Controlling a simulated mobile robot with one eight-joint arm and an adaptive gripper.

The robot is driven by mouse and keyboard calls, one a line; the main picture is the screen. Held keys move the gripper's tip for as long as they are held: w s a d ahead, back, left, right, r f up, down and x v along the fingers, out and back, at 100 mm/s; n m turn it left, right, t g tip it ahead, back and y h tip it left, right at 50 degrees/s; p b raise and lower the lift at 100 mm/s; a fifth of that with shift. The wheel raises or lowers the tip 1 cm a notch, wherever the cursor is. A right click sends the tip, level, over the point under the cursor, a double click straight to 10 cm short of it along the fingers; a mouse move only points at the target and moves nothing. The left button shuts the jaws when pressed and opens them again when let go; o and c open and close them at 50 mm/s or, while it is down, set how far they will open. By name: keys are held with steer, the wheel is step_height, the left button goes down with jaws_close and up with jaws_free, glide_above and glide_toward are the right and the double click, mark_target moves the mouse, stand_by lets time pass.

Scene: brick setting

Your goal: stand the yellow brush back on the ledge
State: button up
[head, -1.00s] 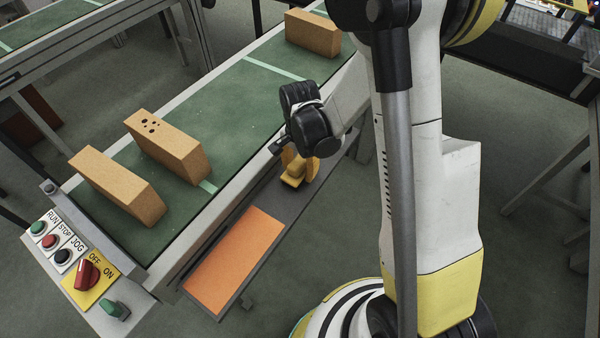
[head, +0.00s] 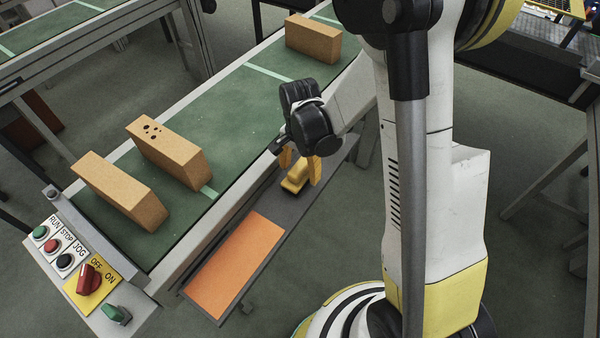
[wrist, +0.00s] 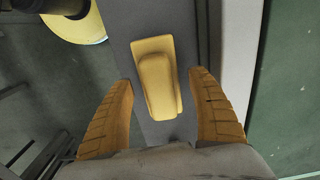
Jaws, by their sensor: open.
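The yellow brush (head: 294,179) rests on the dark grey ledge (head: 274,205) beside the conveyor, beyond the orange pad. In the wrist view the brush (wrist: 157,75) shows from above as a flat base with a long rounded grip, lengthwise along the ledge (wrist: 155,25). My gripper (head: 301,166) is open just above it. In the wrist view its two ochre fingers (wrist: 161,82) are spread to the left and right of the brush's near part, with a gap on each side. I cannot tell the exact height of the fingertips.
The orange pad (head: 236,265) covers the ledge's near end. Tan bricks stand on the green conveyor belt (head: 225,125), one with dark holes (head: 168,150). A control panel (head: 88,275) with buttons and a red switch is at lower left. A pale rail runs between belt and ledge.

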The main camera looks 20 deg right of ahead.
mark_target(300, 166)
step_height(300, 166, up, 10)
steer(key=p, duration=0.3)
steer(key=shift+f, duration=0.2)
steer(key=s+r+n+t, duration=0.7)
steer(key=s+r+n, duration=0.3)
steer(key=r, duration=0.6)
steer(key=shift+s+n, duration=0.4)
steer(key=shift+s, duration=1)
steer(key=shift+d+f, duration=0.1)
